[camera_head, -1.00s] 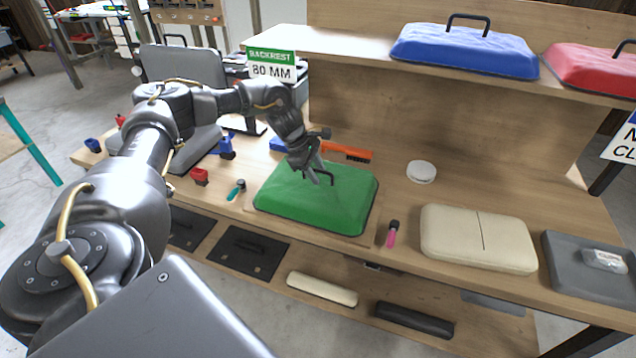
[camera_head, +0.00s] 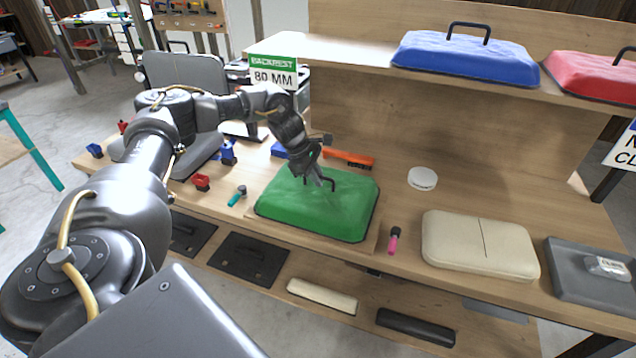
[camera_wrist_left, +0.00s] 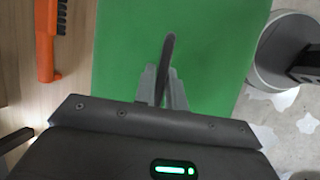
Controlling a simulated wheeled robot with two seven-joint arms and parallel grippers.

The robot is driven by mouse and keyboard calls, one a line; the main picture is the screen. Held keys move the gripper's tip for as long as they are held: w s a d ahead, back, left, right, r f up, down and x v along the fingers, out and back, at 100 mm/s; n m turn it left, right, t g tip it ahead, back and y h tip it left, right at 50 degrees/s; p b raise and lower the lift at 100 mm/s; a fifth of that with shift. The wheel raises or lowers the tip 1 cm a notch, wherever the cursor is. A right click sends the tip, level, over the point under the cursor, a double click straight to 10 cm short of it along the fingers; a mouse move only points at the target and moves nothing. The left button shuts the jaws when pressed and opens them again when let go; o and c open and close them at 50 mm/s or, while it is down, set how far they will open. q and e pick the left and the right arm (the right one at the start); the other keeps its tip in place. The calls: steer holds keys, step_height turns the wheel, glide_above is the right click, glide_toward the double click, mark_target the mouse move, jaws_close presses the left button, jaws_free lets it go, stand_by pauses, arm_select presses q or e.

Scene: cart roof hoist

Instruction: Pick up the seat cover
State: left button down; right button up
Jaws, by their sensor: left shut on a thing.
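The green seat cover (camera_head: 325,210) is a padded block with dark edging and a thin black handle on top. It rests on a wooden board on the workbench. My left gripper (camera_head: 322,182) reaches down to it from the left and is shut on the handle. In the left wrist view the black handle (camera_wrist_left: 167,52) runs between the two grey fingers of my left gripper (camera_wrist_left: 163,85), over the green top (camera_wrist_left: 125,50). My right gripper is out of view.
Close by on the bench (camera_head: 300,245) are an orange brush (camera_head: 348,159), a pink-handled tool (camera_head: 393,241), a teal tool (camera_head: 237,195) and a beige cushion (camera_head: 480,245). Blue (camera_head: 465,52) and red (camera_head: 595,72) covers sit on the shelf above.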

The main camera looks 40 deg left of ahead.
arm_select(q)
steer(key=shift+w+r+b, duration=0.1)
steer(key=shift+r+b, duration=0.2)
steer(key=shift+r, duration=0.35)
steer(key=s+d+r+b, duration=0.1)
steer(key=s+r+b, duration=0.1)
steer(key=s+r, duration=0.9)
steer(key=s, duration=0.3)
steer(key=shift+d+r, duration=0.25)
steer(key=shift+r, duration=0.1)
